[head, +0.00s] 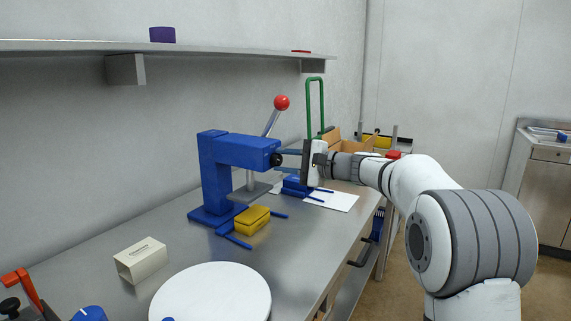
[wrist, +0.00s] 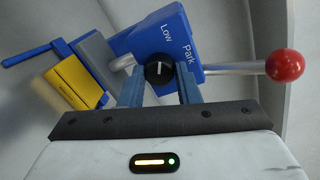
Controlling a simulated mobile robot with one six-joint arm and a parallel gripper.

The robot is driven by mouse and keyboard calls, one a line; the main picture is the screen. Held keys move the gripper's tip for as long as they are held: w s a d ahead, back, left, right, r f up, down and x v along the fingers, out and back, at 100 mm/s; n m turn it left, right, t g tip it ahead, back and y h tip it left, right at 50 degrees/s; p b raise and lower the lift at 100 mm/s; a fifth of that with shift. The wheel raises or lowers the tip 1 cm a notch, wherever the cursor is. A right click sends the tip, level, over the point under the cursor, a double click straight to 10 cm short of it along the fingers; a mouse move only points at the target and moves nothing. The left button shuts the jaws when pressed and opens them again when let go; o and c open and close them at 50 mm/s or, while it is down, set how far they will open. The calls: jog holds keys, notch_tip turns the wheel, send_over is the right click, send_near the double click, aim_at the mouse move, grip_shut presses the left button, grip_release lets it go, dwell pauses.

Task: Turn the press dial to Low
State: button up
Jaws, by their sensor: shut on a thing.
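The blue press (head: 215,165) stands on the steel bench, with a red-knobbed lever (head: 281,103) rising at its top. Its black dial (head: 277,160) is on the end facing my gripper (head: 283,161). In the wrist view the dial (wrist: 155,82) sits between the two blue fingers of my gripper (wrist: 159,85), which is shut on it. The dial's white mark points up in that picture. I cannot tell exactly which label the mark lines up with.
A yellow block (head: 252,219) lies by the press base between blue bars. A beige box (head: 141,260) and a white round board (head: 212,294) are on the near bench. A white sheet (head: 334,200) and a green loop (head: 316,107) are beyond the press. A shelf (head: 180,48) runs above.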

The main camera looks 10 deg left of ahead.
jog(key=o, duration=1)
jog(key=shift+c, duration=0.2)
jog(key=v, duration=0.7)
jog(key=shift+s+d, duration=0.15)
jog(key=shift+d, duration=0.2)
